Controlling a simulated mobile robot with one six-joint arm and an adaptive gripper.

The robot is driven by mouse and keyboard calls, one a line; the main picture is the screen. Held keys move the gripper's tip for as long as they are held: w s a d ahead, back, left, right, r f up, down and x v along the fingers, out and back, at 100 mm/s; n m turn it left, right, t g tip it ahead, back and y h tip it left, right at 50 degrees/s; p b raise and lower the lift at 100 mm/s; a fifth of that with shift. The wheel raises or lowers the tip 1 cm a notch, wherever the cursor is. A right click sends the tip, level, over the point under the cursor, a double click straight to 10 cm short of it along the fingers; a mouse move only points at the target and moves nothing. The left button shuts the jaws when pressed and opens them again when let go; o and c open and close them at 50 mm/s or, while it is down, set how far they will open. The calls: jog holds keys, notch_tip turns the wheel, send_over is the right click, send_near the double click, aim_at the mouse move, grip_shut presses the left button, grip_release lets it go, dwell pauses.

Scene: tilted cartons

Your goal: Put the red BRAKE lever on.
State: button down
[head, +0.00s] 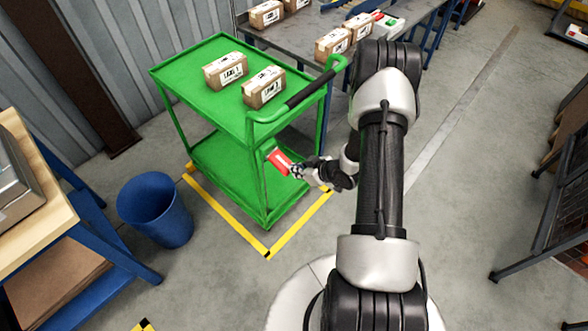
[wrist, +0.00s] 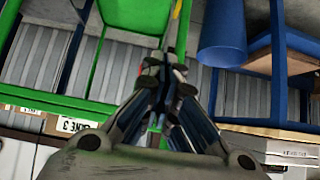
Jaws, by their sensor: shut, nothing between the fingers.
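The red brake lever (head: 280,162) with a pale label is on the near right side of the green cart (head: 195,70), below its top tray. My gripper (head: 298,171) is shut and empty, right at the lever's lower right end. I cannot tell whether the fingertips touch it. In the wrist view my gripper (wrist: 163,65) points at the cart's green frame (wrist: 102,60). Its fingers hide nearly all of the lever there, with only a little red showing beside the tips.
Two cartons (head: 225,70) (head: 264,88) stand on the cart's top tray. A blue bin (head: 155,208) and a wooden-topped workbench (head: 30,190) stand left. A grey table (head: 300,32) with more cartons is behind. Yellow floor tape (head: 225,222) borders the cart.

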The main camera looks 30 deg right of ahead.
jog(key=shift+w+f+b, duration=0.1)
jog(key=shift+f+b, duration=0.2)
jog(key=shift+f, duration=0.5)
jog(key=shift+a, duration=0.1)
